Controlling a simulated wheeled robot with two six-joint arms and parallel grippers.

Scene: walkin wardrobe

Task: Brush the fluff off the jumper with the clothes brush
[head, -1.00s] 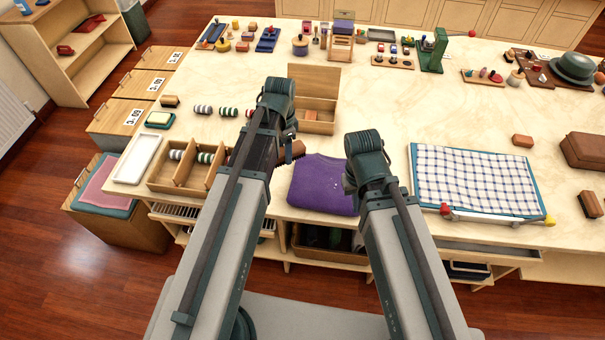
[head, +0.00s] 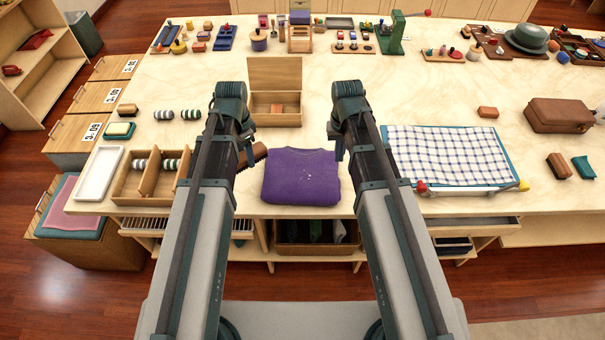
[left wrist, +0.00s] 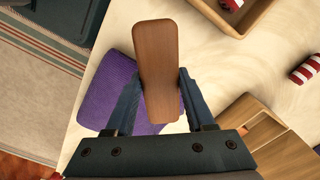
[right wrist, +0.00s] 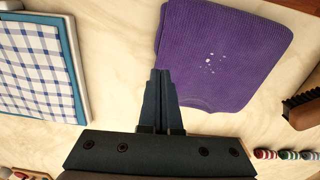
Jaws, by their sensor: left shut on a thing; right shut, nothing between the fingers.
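The purple jumper (head: 300,180) lies folded near the front edge of the table, between my two arms. Small white bits of fluff (right wrist: 209,63) show on it in the right wrist view. My left gripper (left wrist: 158,100) is shut on the brown wooden clothes brush (left wrist: 156,58). The brush also shows in the head view (head: 252,155), just left of the jumper's upper corner. Its dark bristles show at the edge of the right wrist view. My right gripper (right wrist: 161,75) is shut and empty, beside the jumper's right side.
An open wooden box (head: 275,117) stands behind the jumper. A divided wooden tray (head: 128,187) with striped rolls lies left, beside a white tray (head: 86,186). A checked cloth on a board (head: 445,157) lies right. Bare table surrounds the jumper's back and right.

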